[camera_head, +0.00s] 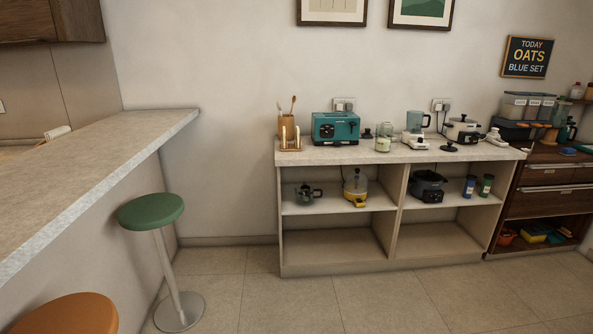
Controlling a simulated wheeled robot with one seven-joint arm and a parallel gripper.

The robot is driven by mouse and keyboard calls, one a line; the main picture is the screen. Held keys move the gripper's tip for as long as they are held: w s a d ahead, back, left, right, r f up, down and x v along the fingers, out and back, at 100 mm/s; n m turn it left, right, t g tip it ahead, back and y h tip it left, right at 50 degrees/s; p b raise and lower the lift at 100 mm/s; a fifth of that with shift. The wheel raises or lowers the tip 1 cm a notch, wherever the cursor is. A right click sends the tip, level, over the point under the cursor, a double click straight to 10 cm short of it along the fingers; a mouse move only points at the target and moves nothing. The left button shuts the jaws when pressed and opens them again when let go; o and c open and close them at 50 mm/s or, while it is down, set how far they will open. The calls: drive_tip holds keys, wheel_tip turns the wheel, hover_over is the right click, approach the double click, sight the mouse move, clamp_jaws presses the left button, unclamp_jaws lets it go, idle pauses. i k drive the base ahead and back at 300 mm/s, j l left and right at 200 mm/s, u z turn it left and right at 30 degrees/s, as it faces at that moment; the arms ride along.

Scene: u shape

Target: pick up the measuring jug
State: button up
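I cannot tell for sure which vessel is the measuring jug. A see-through bluish jug with a handle (417,121) stands upright on the shelf unit's top, behind or on a white appliance (414,141). A dark-lidded glass pot with a handle (305,193) sits on the unit's upper left shelf. A teal vessel with a handle (569,131) stands at the far right, partly hidden by things around it. My gripper is not in view.
A counter (95,165), a green stool (151,210) and an orange stool (67,314) stand left. Open floor (380,303) lies before the unit.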

sight(384, 132)
drive_tip(key=i, duration=1)
drive_tip(key=i+j, duration=0.1)
drive_tip(key=i, duration=0.95)
drive_tip(key=i+z, duration=0.1)
drive_tip(key=i, duration=0.9)
drive_tip(key=i+j, duration=0.15)
drive_tip(key=i, duration=0.85)
